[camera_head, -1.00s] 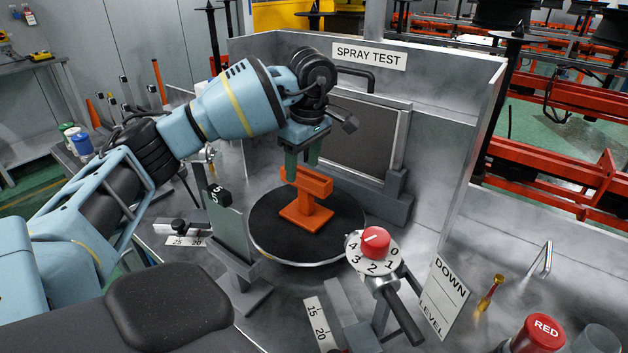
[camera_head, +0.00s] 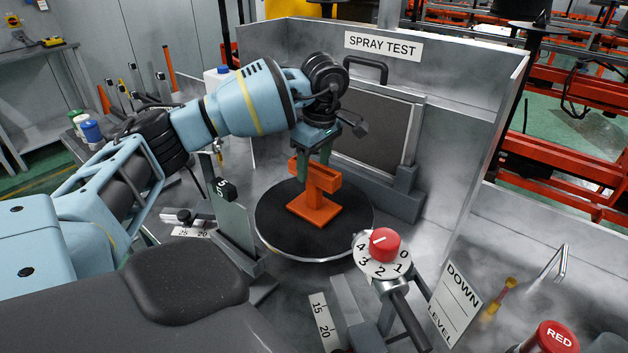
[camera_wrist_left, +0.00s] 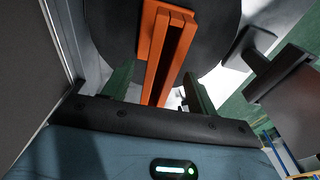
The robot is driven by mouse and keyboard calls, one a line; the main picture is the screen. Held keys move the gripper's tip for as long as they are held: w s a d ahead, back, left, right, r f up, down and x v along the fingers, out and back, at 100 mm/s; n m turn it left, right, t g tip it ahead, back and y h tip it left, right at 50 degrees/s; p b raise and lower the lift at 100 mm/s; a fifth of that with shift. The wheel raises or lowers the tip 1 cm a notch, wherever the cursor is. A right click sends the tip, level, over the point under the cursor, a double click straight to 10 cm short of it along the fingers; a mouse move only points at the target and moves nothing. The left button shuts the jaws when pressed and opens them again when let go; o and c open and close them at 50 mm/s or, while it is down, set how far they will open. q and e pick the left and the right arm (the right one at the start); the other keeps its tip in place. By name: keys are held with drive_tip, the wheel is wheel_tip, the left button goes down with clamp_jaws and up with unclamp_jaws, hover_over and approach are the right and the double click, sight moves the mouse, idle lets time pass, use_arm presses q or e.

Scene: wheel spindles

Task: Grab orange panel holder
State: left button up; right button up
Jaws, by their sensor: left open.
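The orange panel holder (camera_head: 317,193) stands upright on a round black turntable (camera_head: 270,225) inside the grey spray booth. It has a flat square base, a post and a slotted bar on top. My left gripper (camera_head: 316,170) points down at the top bar, with its green fingers around the bar. In the left wrist view the holder (camera_wrist_left: 163,50) runs between the two open fingers of the gripper (camera_wrist_left: 160,90), with a gap visible on the right side. My right gripper is in neither view.
A grey panel (camera_head: 370,132) leans at the booth's back wall behind the holder. A red dial (camera_head: 384,243) on a numbered disc stands in front right of the turntable. A grey upright plate (camera_head: 232,228) stands to the left. A red-lidded container (camera_head: 553,338) is at the lower right.

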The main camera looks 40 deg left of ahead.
sight(313, 178)
use_arm(q)
wheel_tip(313, 178, down, 4)
drive_tip(key=shift+a+f, duration=0.15)
drive_tip(key=c, duration=1.3)
drive_tip(key=shift+o, duration=0.2)
wheel_tip(313, 178, up, 10)
drive_tip(key=shift+r, duration=0.1)
